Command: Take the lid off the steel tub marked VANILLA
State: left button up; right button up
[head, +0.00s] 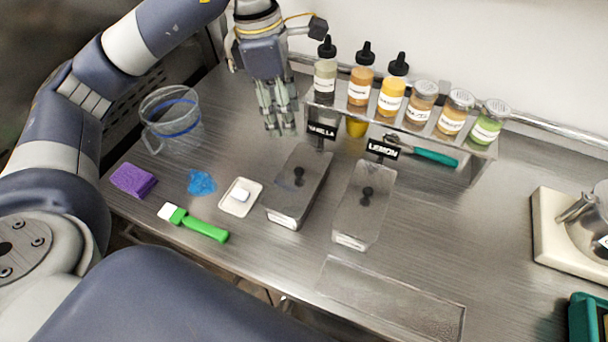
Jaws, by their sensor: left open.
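The steel tub marked VANILLA (286,215) stands on the steel counter below the black VANILLA sign (322,130). Its lid (304,165) is on it, with a dark round knob (298,176). A second steel tub (351,240), below the LEMON sign (383,149), stands just to its right, also covered by a lid with a dark knob. My left gripper (279,128) points down, open and empty, behind and a little left of the VANILLA lid, apart from the knob. My right gripper is out of view.
A rack (400,124) of bottles and jars stands behind the tubs. A clear jug (172,122) is at the left. A purple sponge (134,180), blue cloth (201,182), white dish (233,209) and green-handled brush (206,229) lie left of the tubs.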

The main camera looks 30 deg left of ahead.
pick_arm(q)
jog(key=b, duration=0.5)
send_near(299, 170)
jog(key=f, duration=0.1)
jog(key=f+p, duration=0.1)
jog(key=f, duration=0.1)
jog(key=shift+s, duration=0.35)
jog(key=f, duration=0.1)
jog(key=f+p, duration=0.1)
jog(key=f, duration=0.1)
jog(key=w+d+f+p, duration=0.1)
jog(key=shift+f, duration=0.75)
jog(key=shift+c, duration=0.2)
grip_shut()
